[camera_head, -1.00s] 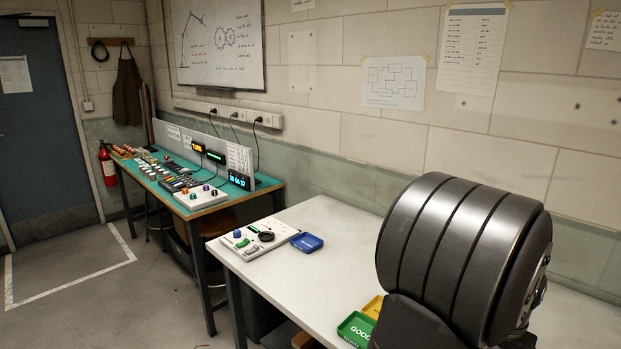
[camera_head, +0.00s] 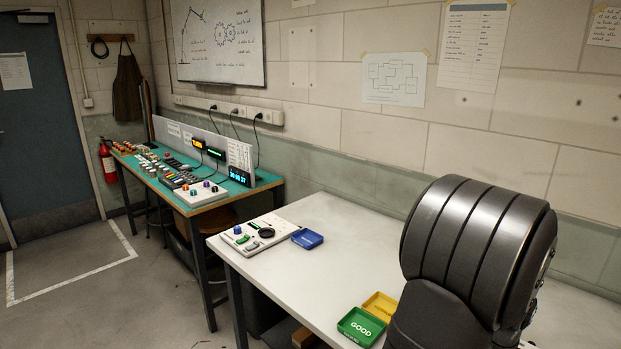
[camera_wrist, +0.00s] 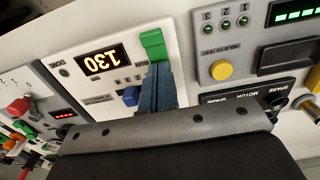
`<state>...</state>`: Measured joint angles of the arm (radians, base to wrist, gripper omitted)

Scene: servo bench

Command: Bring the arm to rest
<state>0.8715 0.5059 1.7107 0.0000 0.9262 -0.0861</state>
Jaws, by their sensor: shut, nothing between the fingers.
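My gripper (camera_wrist: 160,78) shows in the wrist view, its narrow blue-grey fingers together with nothing between them. The fingers overlap the view of a panel just below a green switch lever (camera_wrist: 153,45); I cannot tell whether they touch it. In the head view a large dark grey ribbed part of my arm (camera_head: 475,250) fills the lower right, over the white table (camera_head: 340,225). My gripper does not show in the head view.
The wrist view shows a display (camera_wrist: 101,62) with orange digits, a blue knob (camera_wrist: 131,96) and a yellow button (camera_wrist: 221,69). In the head view, a green tray (camera_head: 361,327), a yellow tray (camera_head: 381,306), a blue tray (camera_head: 307,238) and a control panel (camera_head: 258,235) are on the table.

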